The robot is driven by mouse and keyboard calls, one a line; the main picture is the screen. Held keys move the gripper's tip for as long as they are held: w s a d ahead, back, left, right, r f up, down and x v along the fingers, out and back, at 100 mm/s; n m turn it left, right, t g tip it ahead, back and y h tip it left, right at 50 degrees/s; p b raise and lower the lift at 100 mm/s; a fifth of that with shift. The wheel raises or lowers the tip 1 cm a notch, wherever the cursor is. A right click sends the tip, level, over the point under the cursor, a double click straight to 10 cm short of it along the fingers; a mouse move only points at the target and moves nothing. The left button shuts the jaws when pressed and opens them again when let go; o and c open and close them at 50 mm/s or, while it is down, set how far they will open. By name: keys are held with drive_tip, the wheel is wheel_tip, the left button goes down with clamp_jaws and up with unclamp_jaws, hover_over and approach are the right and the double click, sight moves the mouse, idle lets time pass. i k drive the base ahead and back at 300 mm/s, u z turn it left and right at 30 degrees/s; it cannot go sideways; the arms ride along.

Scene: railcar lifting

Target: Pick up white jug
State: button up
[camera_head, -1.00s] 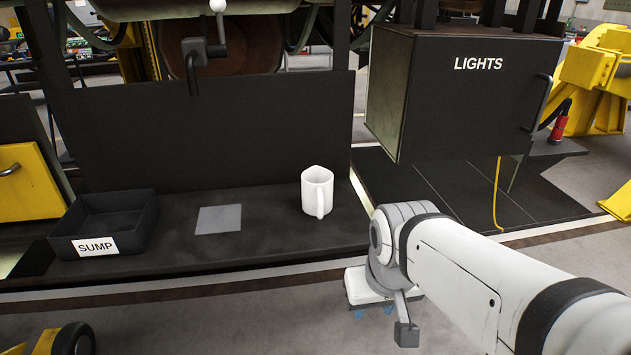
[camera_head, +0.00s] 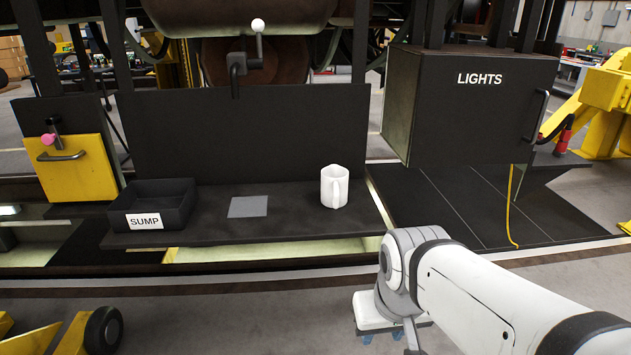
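The white jug (camera_head: 334,187) stands upright on the right part of a dark shelf (camera_head: 290,222). Its handle faces toward me. My white arm comes in from the lower right, in front of and below the shelf's right end. The jaws of my gripper cannot be made out; only arm links and a small part of the end show near the bottom edge. Nothing touches the jug.
A black tray labelled SUMP (camera_head: 178,212) and a flat grey square (camera_head: 248,207) lie left of the jug. A dark panel (camera_head: 245,135) rises behind. A box labelled LIGHTS (camera_head: 480,105) overhangs at right. A yellow cable (camera_head: 512,205) hangs below it.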

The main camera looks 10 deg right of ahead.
sight(335, 192)
drive_tip(key=u, duration=0.05)
drive_tip(key=i, duration=0.9)
drive_tip(key=z, duration=0.05)
